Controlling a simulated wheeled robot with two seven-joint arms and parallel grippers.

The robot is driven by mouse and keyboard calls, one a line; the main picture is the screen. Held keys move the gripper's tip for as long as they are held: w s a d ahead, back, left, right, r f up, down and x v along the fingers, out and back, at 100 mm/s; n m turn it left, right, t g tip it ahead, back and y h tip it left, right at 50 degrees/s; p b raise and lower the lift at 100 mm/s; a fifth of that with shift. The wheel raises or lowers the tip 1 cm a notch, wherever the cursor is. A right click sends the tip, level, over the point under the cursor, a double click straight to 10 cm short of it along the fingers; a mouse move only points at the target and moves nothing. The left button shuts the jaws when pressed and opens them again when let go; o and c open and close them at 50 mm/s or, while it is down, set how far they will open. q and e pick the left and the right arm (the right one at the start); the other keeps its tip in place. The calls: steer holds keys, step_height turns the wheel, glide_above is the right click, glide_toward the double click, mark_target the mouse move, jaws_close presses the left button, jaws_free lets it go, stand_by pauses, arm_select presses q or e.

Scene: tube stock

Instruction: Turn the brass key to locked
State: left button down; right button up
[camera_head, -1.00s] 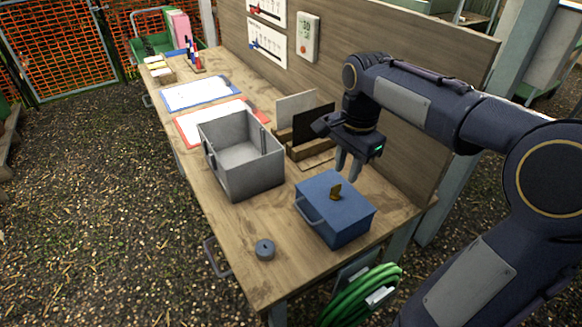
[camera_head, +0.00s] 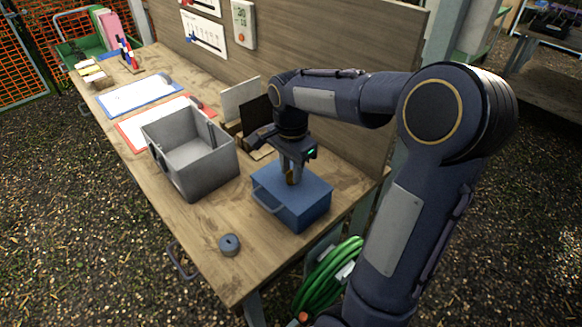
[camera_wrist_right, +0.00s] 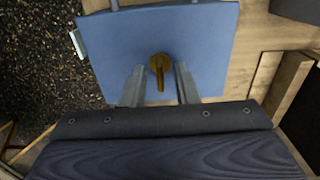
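The brass key (camera_head: 290,179) stands up from the lid of the blue box (camera_head: 309,207) on the workbench. My right gripper (camera_head: 292,172) points down over the lid, with its fingers around the key. In the right wrist view, the key (camera_wrist_right: 159,66) shows between the two separated fingertips (camera_wrist_right: 160,74), with a gap on each side. The right gripper is open and the key is not clamped. In the head view the fingers partly hide the key. My left gripper is not in view.
A grey open bin (camera_head: 190,158) stands to the left of the blue box on the workbench (camera_head: 205,220). A dark round puck (camera_head: 229,245) lies near the front edge. Upright panels in a wooden holder (camera_head: 240,98) stand behind, near the backboard (camera_head: 330,45).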

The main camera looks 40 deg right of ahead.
jaws_close()
steer(key=n, duration=0.2)
steer(key=shift+r+n+p, duration=0.1)
steer(key=shift+n+p, duration=0.3)
steer(key=n+p, duration=0.1)
steer(key=n, duration=0.3)
steer(key=shift+n, duration=0.3)
steer(key=n, duration=0.5)
steer(key=shift+p, duration=0.4)
steer(key=shift+n+p, duration=0.35)
steer(key=shift+n, duration=2.45)
